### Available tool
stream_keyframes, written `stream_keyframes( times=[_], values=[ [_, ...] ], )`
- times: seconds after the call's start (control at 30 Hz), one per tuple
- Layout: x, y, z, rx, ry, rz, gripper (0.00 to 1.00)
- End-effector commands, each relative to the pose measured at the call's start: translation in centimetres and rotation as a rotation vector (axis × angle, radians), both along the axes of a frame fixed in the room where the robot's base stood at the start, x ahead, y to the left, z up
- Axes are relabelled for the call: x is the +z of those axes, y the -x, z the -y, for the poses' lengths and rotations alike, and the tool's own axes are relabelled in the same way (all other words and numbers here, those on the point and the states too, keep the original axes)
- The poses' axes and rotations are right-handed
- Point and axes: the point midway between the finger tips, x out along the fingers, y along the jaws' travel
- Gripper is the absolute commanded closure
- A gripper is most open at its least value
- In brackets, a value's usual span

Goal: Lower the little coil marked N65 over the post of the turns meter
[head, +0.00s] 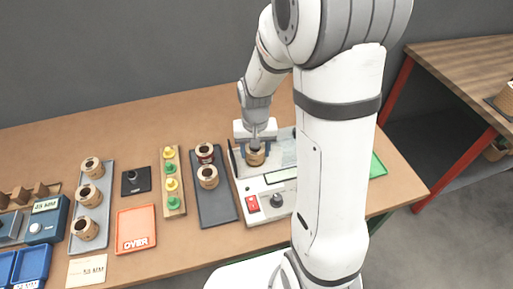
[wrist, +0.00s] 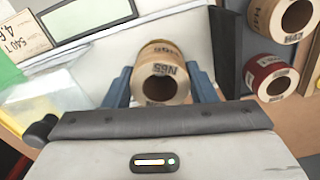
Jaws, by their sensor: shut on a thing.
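The little coil marked N65 (wrist: 160,75) is a tan ring with a dark hole, held between the two blue fingers of my gripper (wrist: 161,88). In the head view the coil (head: 255,158) hangs below my gripper (head: 256,146), over the back left part of the turns meter. The turns meter (head: 265,184) is a white box with a red switch and a dark knob. In the wrist view its pale top and display (wrist: 90,18) show beside the coil. The post is hidden, so I cannot tell whether the coil is around it or above it.
A dark tray (head: 218,212) with two coils stands just left of the meter; one coil is red (wrist: 272,77). Further left are a board of yellow and green pegs (head: 173,190), an orange OVER tray (head: 135,230) and a grey tray (head: 103,205) with coils.

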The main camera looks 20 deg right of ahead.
Motion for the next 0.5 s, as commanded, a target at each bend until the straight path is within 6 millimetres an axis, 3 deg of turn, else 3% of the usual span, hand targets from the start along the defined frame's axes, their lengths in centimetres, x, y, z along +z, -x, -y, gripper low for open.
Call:
stream_keyframes(
  times=[0.27,0.3,0.5],
  values=[
    [-1.14,0.01,-0.02,0.001,0.0,0.0,0.74],
    [-0.92,-0.01,-0.03,0.001,0.0,0.0,0.45],
    [-0.9,0.0,-0.04,0.001,0.0,0.0,0.29]
  ],
)
